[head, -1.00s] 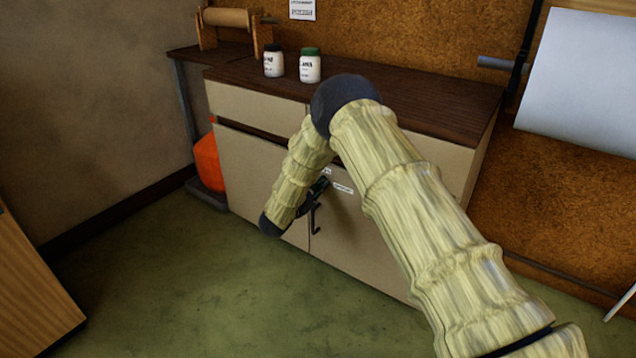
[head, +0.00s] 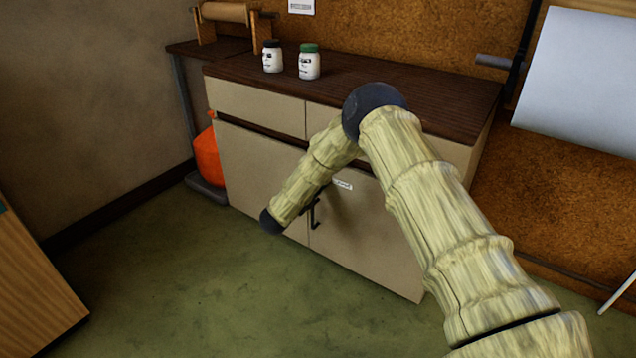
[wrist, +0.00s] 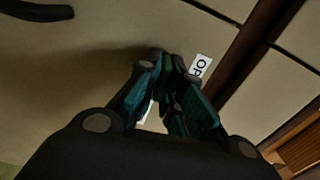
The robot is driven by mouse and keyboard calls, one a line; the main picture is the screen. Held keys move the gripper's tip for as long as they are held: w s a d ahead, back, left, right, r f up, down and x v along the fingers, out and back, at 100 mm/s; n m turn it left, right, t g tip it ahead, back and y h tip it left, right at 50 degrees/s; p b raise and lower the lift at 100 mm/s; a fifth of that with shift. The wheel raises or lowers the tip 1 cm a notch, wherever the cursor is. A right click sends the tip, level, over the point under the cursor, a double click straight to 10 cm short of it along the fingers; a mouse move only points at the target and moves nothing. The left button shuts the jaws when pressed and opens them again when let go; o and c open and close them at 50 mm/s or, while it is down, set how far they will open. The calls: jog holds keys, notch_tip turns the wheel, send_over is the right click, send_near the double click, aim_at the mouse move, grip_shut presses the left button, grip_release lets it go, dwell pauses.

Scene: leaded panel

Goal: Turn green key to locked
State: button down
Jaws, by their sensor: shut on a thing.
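The cabinet (head: 370,235) has a door with a black handle (head: 314,215). In the wrist view, my gripper (wrist: 168,78) is at the door front, its fingers closed together on the green key (wrist: 167,62). Only a little dark green of the key shows between the fingertips, so its angle is hard to tell. A white label starting with "OP" (wrist: 201,66) is just right of the fingertips. Another white label (wrist: 146,112) is partly covered by the left finger. In the head view my arm hides the gripper and key; one label (head: 342,184) shows beside the arm.
The dark handle also shows at the top left of the wrist view (wrist: 38,10). Two white jars (head: 309,62) stand on the dark countertop (head: 420,97). An orange container (head: 207,155) is left of the cabinet. The green floor in front is clear.

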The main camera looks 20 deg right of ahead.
jog(key=shift+m, duration=0.3)
jog(key=c, duration=1.6)
grip_release()
jog(key=shift+o, duration=0.2)
jog(key=v, duration=1.2)
jog(key=shift+s, duration=0.1)
